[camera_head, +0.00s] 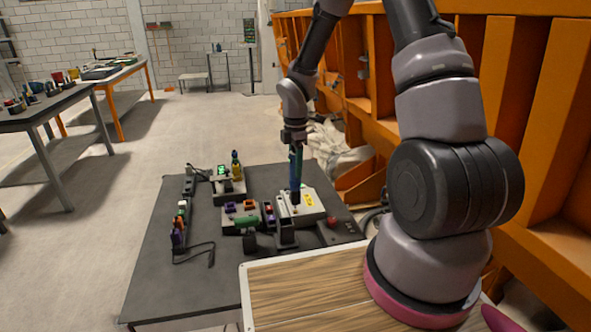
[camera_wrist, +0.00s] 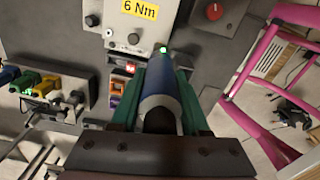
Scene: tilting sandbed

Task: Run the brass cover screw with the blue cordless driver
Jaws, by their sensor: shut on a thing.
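My gripper (camera_head: 296,153) points straight down over the dark table in the head view. It is shut on the blue cordless driver (camera_wrist: 172,92), which lies between its green fingers (camera_wrist: 158,104) in the wrist view. The driver also shows upright in the head view (camera_head: 295,172), its lower end at the light box (camera_head: 316,213) with a yellow label. In the wrist view a small green light glows at the driver's far end, by the lower edge of the pale panel (camera_wrist: 117,37) marked "6 Nm". I cannot make out the brass cover screw; the driver may hide it.
A block with coloured pieces (camera_head: 240,228) sits left of the light box. A red knob (camera_head: 332,222) is to the right.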

